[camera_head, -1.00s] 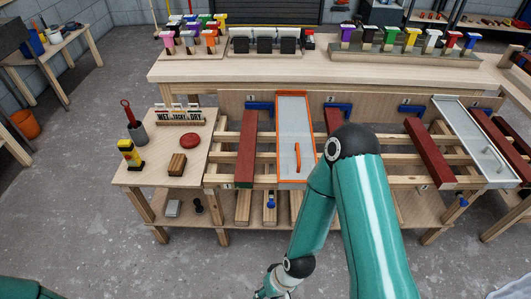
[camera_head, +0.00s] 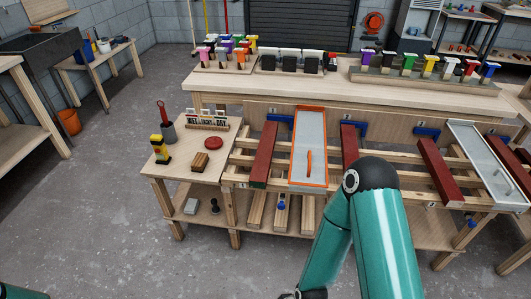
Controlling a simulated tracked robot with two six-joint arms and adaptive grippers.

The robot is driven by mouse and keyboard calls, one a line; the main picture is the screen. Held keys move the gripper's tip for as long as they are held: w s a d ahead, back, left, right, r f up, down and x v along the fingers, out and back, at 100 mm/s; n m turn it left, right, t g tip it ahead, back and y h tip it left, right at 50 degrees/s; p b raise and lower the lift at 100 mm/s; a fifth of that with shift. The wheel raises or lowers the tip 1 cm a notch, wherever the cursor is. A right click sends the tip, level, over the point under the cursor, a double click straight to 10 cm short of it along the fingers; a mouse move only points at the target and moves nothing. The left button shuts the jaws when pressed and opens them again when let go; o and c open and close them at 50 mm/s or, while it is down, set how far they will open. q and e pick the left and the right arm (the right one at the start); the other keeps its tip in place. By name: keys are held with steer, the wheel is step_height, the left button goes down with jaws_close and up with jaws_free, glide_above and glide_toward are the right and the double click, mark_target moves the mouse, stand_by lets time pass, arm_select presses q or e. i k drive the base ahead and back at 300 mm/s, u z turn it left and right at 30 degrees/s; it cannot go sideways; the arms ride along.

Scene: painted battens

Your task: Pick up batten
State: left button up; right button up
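Several dark red battens lie across the wooden rack in front of the bench. One (camera_head: 264,155) is at the left, one (camera_head: 350,145) is right of the orange-edged tray, one (camera_head: 438,168) is further right, and another (camera_head: 508,163) is at the right edge. Bare wooden battens (camera_head: 281,222) lie on the shelf below. My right arm rises from the bottom and bends in front of the rack, hiding part of it. Its gripper is out of frame. Only a teal scrap of my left arm shows at the bottom left; its gripper is out of frame.
The orange-edged grey tray (camera_head: 311,130) and a pale tray (camera_head: 482,160) lie on the rack. The side table (camera_head: 180,172) holds a red disc (camera_head: 213,143), a wooden block (camera_head: 200,161) and a WET/TACKY/DRY stand (camera_head: 207,124).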

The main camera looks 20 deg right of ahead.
mark_target(258, 178)
steer(key=u, duration=0.05)
steer(key=i, duration=0.9)
steer(key=z, duration=0.05)
